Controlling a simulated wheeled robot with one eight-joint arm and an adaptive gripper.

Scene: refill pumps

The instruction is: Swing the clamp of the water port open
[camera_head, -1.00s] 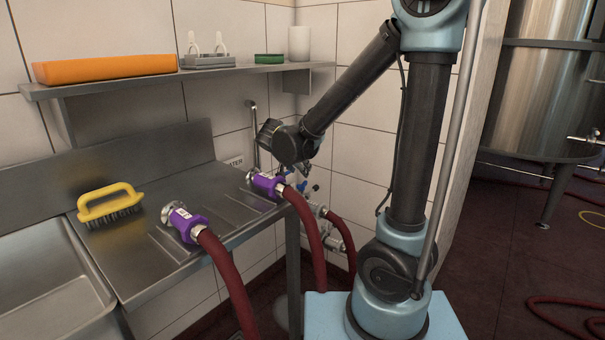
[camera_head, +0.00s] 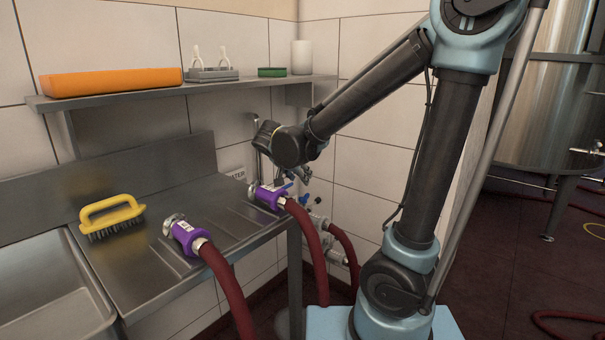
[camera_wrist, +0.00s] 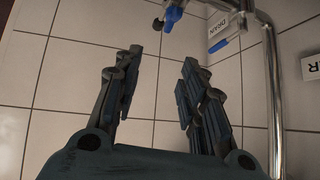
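The water port is near the partly hidden WATER label (camera_head: 236,175) in the head view. Its clamp cannot be made out there, behind or beside my wrist. Blue valve handles (camera_head: 303,201) show just below my gripper (camera_head: 303,176), which is small and partly hidden by my wrist. In the wrist view my gripper (camera_wrist: 160,80) has its two fingers well apart with only wall tiles between them. A blue handle (camera_wrist: 173,15) lies above the fingertips, apart from them. The clamp is not clearly visible in the wrist view either.
A DRAIN label (camera_wrist: 217,24) and a vertical steel pipe (camera_wrist: 272,90) stand right of the fingers. Two purple hose couplings (camera_head: 187,234) with red hoses lie on the steel counter (camera_head: 150,285), beside a yellow brush (camera_head: 112,215). A shelf (camera_head: 190,90) runs above.

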